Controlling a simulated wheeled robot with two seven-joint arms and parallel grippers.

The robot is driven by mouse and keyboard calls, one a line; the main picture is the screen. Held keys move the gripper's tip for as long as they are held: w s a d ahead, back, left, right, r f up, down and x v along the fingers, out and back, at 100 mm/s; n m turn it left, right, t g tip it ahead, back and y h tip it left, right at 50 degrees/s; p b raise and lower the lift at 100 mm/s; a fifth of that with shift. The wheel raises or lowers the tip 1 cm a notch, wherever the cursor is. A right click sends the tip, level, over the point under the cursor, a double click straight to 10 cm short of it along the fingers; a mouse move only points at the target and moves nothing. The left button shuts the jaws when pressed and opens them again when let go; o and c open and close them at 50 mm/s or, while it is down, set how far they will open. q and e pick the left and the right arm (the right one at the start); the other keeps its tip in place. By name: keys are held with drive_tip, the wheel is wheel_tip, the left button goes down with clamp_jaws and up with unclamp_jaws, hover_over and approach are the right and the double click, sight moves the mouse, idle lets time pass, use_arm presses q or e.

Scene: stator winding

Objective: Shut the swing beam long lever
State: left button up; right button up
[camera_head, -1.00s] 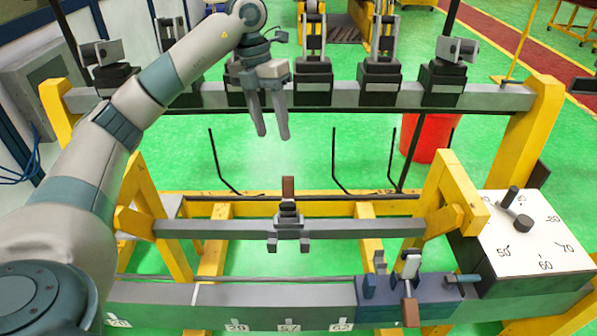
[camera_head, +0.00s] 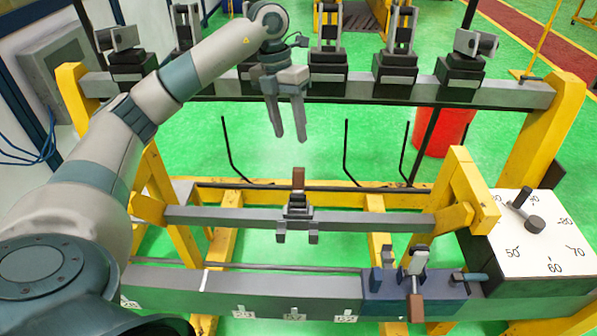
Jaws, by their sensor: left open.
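The swing beam (camera_head: 375,224) is a grey bar between two yellow arms, crossing the middle of the head view. At its centre is a small grey and black clamp (camera_head: 297,207) with a brown-tipped lever (camera_head: 298,178) standing up from it. My left gripper (camera_head: 289,138) points down with its two grey fingers apart and nothing between them. In the picture its fingertips are just above the lever's brown tip, with a gap between them. My right gripper is not in view.
A rear rail (camera_head: 400,92) carries several black clamps. A blue block (camera_head: 390,287) with another brown-handled lever (camera_head: 416,307) is on the front rail (camera_head: 250,287). A white dial box (camera_head: 540,245) stands at right. A red bin (camera_head: 443,132) is behind.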

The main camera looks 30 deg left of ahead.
sight(297, 168)
use_arm(q)
drive_tip(key=f+p, duration=0.1)
drive_tip(key=f, duration=0.3)
drive_tip(key=d+f+p, duration=0.1)
drive_tip(key=f+p, duration=0.1)
drive_tip(key=f, duration=0.2)
drive_tip(key=d+f+p, duration=0.1)
drive_tip(key=f, duration=0.3)
drive_tip(key=shift+d+f, duration=0.2)
drive_tip(key=shift+d+f+p, duration=0.15)
drive_tip(key=shift+f+p, duration=0.2)
drive_tip(key=shift+f, duration=0.35)
clamp_jaws()
